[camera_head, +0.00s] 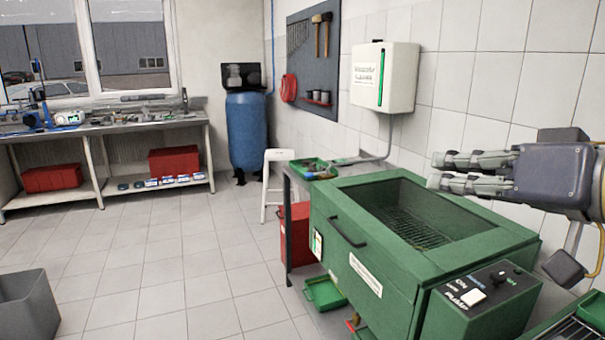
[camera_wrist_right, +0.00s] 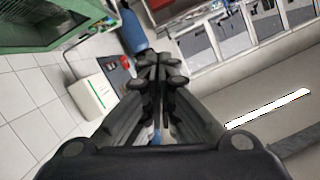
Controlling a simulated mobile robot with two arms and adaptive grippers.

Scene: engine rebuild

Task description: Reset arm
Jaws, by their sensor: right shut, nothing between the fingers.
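My right gripper (camera_head: 436,170) comes in from the right in the head view. It is held in the air above the right side of the green washing machine (camera_head: 375,283), near the tiled wall. Its fingers point left and are together with nothing between them. In the right wrist view the fingers of the right gripper (camera_wrist_right: 160,70) also show closed and empty. My left gripper is not in view.
A white wall box (camera_head: 385,77) hangs behind. A workbench (camera_head: 100,127) and a blue tank (camera_head: 247,130) stand at the back. A grey bin (camera_head: 27,308) stands front left. The tiled floor between is clear.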

